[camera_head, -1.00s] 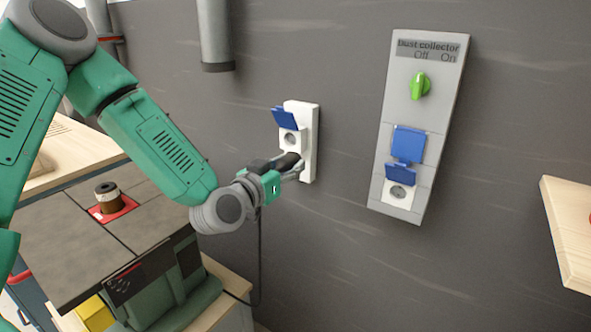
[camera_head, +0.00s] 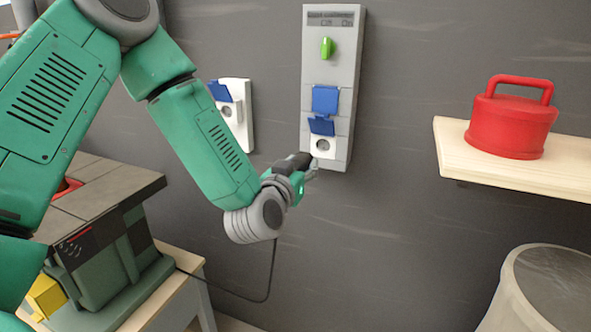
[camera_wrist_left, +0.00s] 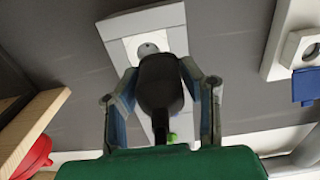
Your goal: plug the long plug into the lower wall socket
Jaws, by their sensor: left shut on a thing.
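My left gripper (camera_head: 306,172) is shut on a black plug (camera_head: 293,161), whose cable hangs down toward the machine. The plug is just below and left of the lower wall socket (camera_head: 322,147) on the grey dust collector panel (camera_head: 340,95). That socket's blue lid (camera_head: 321,126) is raised. In the left wrist view, the black plug (camera_wrist_left: 160,85) is between the fingers of my left gripper (camera_wrist_left: 160,95), and its front end points toward the round socket (camera_wrist_left: 148,49). The socket is still visible beyond the plug, so they appear apart. My right gripper is not in view.
A white socket box (camera_head: 240,118) with a raised blue lid is on the wall to the left. A wooden shelf (camera_head: 470,160) with a red can (camera_head: 510,125) is at right, above a grey bin (camera_head: 545,290). A table machine (camera_head: 110,245) stands at left.

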